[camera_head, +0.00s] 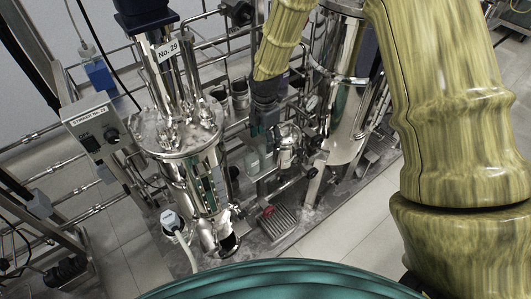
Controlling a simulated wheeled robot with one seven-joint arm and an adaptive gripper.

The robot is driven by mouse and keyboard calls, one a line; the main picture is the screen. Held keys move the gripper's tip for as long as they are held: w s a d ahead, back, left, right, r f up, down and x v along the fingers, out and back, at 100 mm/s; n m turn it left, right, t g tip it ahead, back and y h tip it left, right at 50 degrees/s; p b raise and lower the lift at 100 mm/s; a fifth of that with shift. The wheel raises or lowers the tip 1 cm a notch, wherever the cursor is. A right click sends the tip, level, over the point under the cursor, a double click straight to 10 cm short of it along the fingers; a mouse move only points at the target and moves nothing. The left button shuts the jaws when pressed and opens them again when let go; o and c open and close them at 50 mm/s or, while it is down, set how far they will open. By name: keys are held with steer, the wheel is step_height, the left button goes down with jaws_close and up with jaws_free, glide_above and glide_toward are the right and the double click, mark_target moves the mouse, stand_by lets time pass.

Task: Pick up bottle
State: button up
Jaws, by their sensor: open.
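A small clear bottle (252,161) appears to stand upright among the pipework, between the steel vessel and the frame. It is small in the view and partly lost against the metal behind it. My gripper (262,129) is dark, points down and is open. It is just above the bottle in the picture, with nothing visible held in it. I cannot tell how far apart in depth they are, and the fingertips are hard to make out.
A tall steel vessel (188,140) labelled No. 29 stands to the left. A control box (97,128) is left of it. A larger steel cylinder (346,95) stands to the right. Bare floor (345,232) shows at lower right.

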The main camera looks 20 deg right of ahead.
mark_target(265, 152)
steer(key=f, duration=0.1)
steer(key=s+f+p, duration=0.1)
steer(key=f, duration=0.1)
steer(key=shift+a+f, duration=0.1)
steer(key=shift+f, duration=0.95)
steer(key=shift+c, duration=0.5)
steer(key=c, duration=1)
